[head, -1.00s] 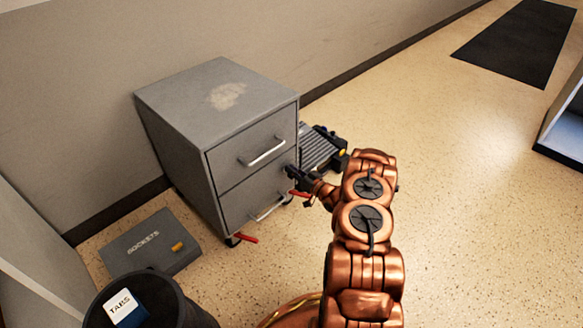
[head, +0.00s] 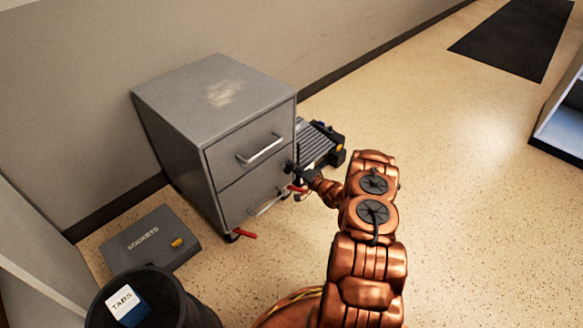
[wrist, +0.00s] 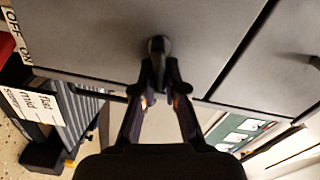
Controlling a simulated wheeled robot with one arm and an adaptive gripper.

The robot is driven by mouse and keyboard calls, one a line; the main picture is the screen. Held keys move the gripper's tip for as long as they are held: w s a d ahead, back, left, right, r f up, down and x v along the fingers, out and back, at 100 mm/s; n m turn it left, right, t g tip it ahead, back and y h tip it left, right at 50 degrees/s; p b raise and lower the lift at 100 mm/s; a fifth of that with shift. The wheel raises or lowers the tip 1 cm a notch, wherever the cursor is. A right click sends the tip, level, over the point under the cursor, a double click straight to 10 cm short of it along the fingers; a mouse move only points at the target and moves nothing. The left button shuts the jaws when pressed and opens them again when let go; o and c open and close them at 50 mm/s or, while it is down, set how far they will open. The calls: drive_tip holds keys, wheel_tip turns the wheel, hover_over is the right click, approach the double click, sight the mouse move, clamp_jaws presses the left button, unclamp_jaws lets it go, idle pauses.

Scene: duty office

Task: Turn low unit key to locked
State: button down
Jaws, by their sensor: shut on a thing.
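The low unit (head: 180,115) is a grey two-drawer cabinet against the wall, with a worn pale patch on top. Its front also fills the top of the wrist view (wrist: 95,40). My gripper (head: 291,167) is at the right edge of the unit's front, near the gap between the drawers. In the wrist view my gripper (wrist: 158,75) is shut on the small dark key (wrist: 157,45) at the unit's face. The fingers hide most of the key, and I cannot read its turn angle or any lock marking.
A ribbed grey device (head: 316,145) stands close behind the unit's right side. A grey SOCKETS case (head: 135,240) lies on the floor at left, near a black bin (head: 175,300). The upper drawer handle (head: 262,150) sticks out.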

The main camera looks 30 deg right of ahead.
drive_tip(key=shift+f+m+b, duration=0.15)
drive_tip(key=shift+f+m, duration=0.05)
drive_tip(key=shift+m, duration=0.65)
drive_tip(key=shift+f+m+b, duration=0.15)
drive_tip(key=shift+m, duration=0.7)
drive_tip(key=c, duration=1.2)
unclamp_jaws()
drive_tip(key=v, duration=1.2)
drive_tip(key=shift+r, duration=0.1)
